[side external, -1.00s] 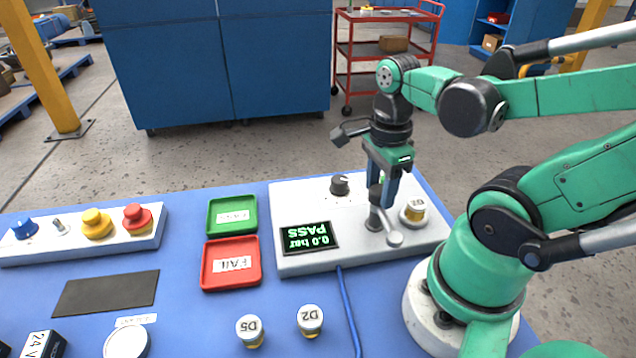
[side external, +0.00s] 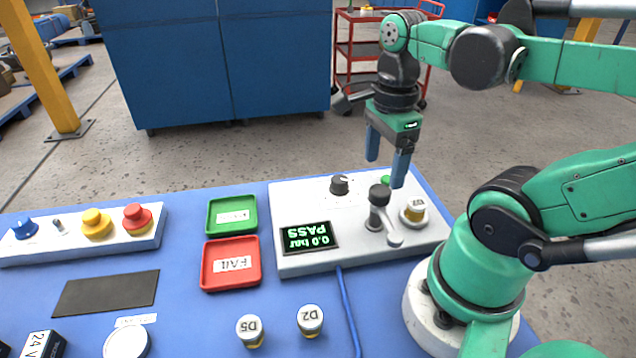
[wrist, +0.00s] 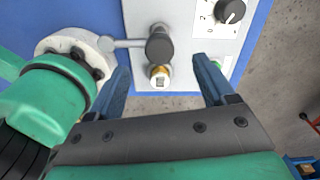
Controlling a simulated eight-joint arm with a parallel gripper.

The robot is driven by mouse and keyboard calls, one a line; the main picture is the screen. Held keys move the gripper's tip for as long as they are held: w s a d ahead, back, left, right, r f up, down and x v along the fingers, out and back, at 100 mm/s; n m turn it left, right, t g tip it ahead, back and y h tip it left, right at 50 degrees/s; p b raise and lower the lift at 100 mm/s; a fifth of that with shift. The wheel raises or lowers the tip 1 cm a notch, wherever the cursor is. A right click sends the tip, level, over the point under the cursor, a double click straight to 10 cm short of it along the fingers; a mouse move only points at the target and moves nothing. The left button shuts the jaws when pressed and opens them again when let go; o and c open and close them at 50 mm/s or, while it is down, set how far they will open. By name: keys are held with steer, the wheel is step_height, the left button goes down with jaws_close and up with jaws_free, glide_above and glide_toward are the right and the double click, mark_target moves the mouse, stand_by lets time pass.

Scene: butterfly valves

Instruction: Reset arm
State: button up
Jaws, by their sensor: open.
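My gripper (side external: 386,164) is open and empty, raised above the white test panel (side external: 292,192). In the wrist view my gripper (wrist: 165,85) has its two blue fingers wide apart. Below it stands a black-topped lever clamp (side external: 379,195) with a grey handle, also seen in the wrist view (wrist: 160,47). A valve (side external: 413,211) with a white cap and brass body sits in the panel's fixture beside the clamp; in the wrist view the valve (wrist: 159,80) lies between the fingers. The panel display (side external: 310,238) reads 0.0 bar PASS.
A green tray (side external: 215,217) and a red FAIL tray (side external: 206,270) lie left of the panel. Two capped valves, D5 (side external: 250,330) and D2 (side external: 310,320), stand in front. A button box (side external: 75,243) is at the left. A blue cable (side external: 348,315) runs forward from the panel.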

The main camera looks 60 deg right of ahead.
steer(key=shift+r, duration=0.5)
steer(key=shift+w+a+f+n, duration=0.1)
steer(key=shift+w+n, duration=0.15)
steer(key=shift+n, duration=0.45)
steer(key=w+a+n+t, duration=0.3)
steer(key=w+n, duration=0.1)
steer(key=n, duration=0.7)
steer(key=w+a+n+t, duration=0.3)
steer(key=w+n+t, duration=0.1)
steer(key=n, duration=0.8)
steer(key=shift+w+a+f+n, duration=0.25)
steer(key=shift+w+n, duration=0.05)
steer(key=shift+w, duration=0.3)
